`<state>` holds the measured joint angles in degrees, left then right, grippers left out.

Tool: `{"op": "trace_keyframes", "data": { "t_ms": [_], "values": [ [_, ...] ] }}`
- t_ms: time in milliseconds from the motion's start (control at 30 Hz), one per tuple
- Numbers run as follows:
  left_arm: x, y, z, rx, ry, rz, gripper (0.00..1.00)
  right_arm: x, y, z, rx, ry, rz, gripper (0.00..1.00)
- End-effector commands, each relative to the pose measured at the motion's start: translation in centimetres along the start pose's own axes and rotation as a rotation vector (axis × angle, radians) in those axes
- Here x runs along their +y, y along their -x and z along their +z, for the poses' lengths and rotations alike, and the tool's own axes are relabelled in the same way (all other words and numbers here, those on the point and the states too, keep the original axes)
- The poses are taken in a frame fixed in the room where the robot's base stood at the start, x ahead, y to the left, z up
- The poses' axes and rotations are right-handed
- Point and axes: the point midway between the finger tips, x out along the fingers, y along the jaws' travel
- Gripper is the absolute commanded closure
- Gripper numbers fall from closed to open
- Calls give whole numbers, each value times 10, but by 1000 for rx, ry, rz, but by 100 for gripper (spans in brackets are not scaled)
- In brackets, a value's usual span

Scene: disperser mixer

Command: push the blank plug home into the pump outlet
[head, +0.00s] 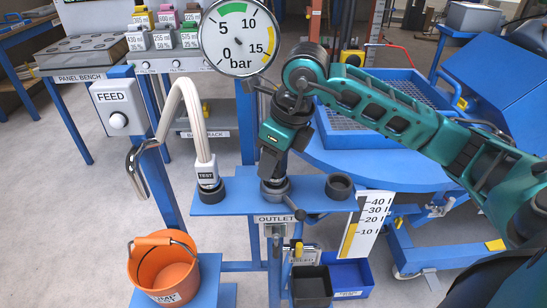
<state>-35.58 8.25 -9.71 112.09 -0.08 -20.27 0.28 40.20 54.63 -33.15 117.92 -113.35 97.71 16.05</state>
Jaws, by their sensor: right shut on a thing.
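The teal right arm comes in from the right, and my right gripper (271,167) points down over the blue shelf, directly above the pump outlet (274,191). The gripper is shut on what appears to be the blank plug; the fingers hide most of it. The outlet is a grey, round fitting behind the OUTLET label, with a dark lever on its right. The gripper's lower end meets or nearly meets the fitting; I cannot tell how deep the plug sits. My left gripper is not in view.
A TEST-labelled hose end (206,172) stands in a dark holder left of the outlet. An empty dark ring (340,186) sits on the right. A pressure gauge (240,38) stands behind. Below are an orange bucket (163,268), a black bin (311,287) and a blue bin (350,277).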

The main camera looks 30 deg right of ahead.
Motion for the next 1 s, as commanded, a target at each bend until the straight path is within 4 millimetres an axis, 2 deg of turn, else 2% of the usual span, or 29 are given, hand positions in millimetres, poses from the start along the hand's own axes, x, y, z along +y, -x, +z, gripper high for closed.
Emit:
{"op": "trace_keyframes", "data": {
  "t_ms": [533,567,833,1000],
  "values": [
    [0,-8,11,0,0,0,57,0,-14,-4,-2,0,-1,96],
    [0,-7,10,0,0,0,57,0,-12,-3,-2,0,-1,54],
    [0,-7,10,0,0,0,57,0,-12,-3,-1,0,-1,29],
    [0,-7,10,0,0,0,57,0,-12,-3,-1,0,0,28]
  ]
}}
